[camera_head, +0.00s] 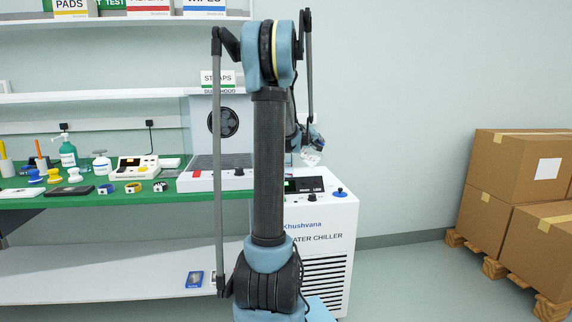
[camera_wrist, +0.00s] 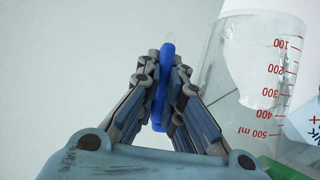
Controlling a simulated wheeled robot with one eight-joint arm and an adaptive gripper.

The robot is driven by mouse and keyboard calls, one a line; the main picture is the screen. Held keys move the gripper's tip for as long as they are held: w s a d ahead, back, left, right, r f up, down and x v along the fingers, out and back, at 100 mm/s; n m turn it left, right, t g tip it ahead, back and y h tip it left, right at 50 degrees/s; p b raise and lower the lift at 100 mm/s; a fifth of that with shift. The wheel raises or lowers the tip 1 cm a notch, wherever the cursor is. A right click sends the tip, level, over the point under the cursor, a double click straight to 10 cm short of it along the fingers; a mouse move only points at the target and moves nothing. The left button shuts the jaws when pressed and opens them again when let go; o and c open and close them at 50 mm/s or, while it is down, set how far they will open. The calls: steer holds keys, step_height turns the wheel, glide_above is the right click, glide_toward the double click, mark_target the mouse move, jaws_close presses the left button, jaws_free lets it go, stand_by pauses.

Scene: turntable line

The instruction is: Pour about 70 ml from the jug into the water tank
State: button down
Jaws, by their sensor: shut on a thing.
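My gripper (camera_wrist: 166,70) is shut on a blue handle (camera_wrist: 160,98) in the wrist view. The clear jug (camera_wrist: 222,82), with red marks from 100 to 500 ml, is just to the right of the fingers; where the handle joins it is not clear. In the head view my gripper (camera_head: 306,136) is largely hidden behind my arm, with a small clear part of the jug (camera_head: 312,157) showing above the water chiller (camera_head: 322,225). I cannot tell the water level or the jug's tilt. The water tank is not clearly identifiable; a partly cut-off label (camera_wrist: 307,122) shows beside the jug.
A green bench (camera_head: 75,203) at the left holds bottles, small devices and a grey fan unit (camera_head: 205,135). Cardboard boxes (camera_head: 515,165) stand on pallets at the right. The floor between chiller and boxes is clear.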

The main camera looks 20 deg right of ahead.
steer(key=shift+w+a+r+n+h+p, duration=0.2)
steer(key=shift+a+r+n+h+p, duration=0.15)
steer(key=shift+r, duration=0.25)
steer(key=shift+w+a+r+n+h+p, duration=0.15)
steer(key=shift+w+a+r+n+p, duration=0.1)
steer(key=shift+r+n+p, duration=0.15)
steer(key=shift+w+a+r+n+h+p, duration=0.15)
steer(key=shift+a+r+n+p, duration=0.1)
steer(key=shift+r+n, duration=0.15)
stand_by(0.4)
steer(key=shift+w+a+r+p, duration=0.1)
steer(key=shift+a+p, duration=0.1)
steer(key=shift+p, duration=0.15)
stand_by(0.4)
steer(key=shift+w+a+r+n+h+p, duration=0.25)
steer(key=shift+w+a+r+n+p, duration=0.35)
steer(key=shift+p, duration=0.35)
stand_by(1.0)
steer(key=shift+s, duration=0.1)
